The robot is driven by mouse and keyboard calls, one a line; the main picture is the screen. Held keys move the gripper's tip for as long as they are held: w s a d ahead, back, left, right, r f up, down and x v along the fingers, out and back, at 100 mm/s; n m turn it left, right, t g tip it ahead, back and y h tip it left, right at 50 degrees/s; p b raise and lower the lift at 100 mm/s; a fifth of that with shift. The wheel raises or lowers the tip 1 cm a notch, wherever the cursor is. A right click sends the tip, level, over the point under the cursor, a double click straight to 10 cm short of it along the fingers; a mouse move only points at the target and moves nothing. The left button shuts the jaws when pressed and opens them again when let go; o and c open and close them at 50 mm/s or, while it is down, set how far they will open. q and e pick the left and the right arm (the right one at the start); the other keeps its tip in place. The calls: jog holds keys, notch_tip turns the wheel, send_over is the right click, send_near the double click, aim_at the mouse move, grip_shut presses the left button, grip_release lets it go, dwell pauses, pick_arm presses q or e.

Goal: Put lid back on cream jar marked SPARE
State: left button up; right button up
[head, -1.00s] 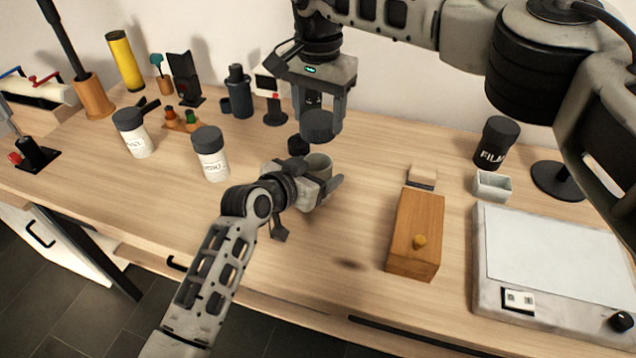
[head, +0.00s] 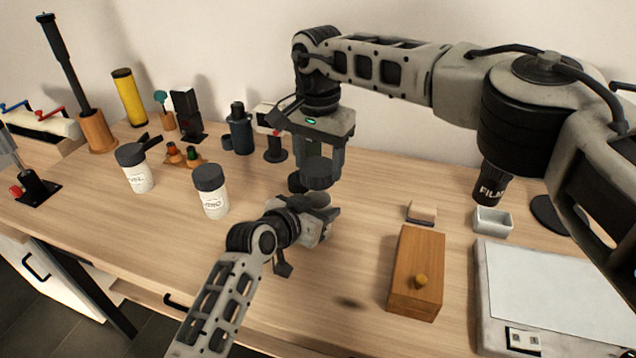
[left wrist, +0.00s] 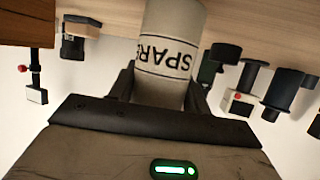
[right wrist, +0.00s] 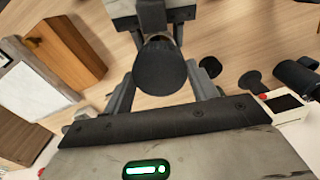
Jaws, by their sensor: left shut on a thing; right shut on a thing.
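The white jar marked SPARE (left wrist: 168,52) is between the fingers of my left gripper (left wrist: 160,88); its label is upside down in the left wrist view. In the head view the open jar top (head: 317,200) shows at my left gripper (head: 322,218), above the table. My right gripper (head: 319,168) is shut on a dark round lid (head: 317,173), which also shows in the right wrist view (right wrist: 160,66). The lid is held just above the jar's mouth. I cannot tell whether they touch. The lid hides much of the jar in the right wrist view.
Two white jars with dark lids (head: 210,195) (head: 137,170) stand to the left. A wooden box with a knob (head: 416,272), a small white tray (head: 492,221) and a flat white panel (head: 545,290) are to the right. A black FILM container (head: 492,184) stands behind the tray.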

aim_at(317, 185)
jog(key=shift+f, duration=1.6)
jog(key=shift+f, duration=0.9)
jog(key=shift+s+f, duration=0.1)
jog(key=shift+f, duration=0.8)
jog(key=shift+r, duration=0.15)
jog(key=shift+a+r, duration=0.1)
jog(key=shift+r, duration=0.2)
jog(key=shift+r, duration=0.15)
jog(key=shift+r, duration=0.2)
jog(key=shift+f, duration=0.8)
dwell(0.4)
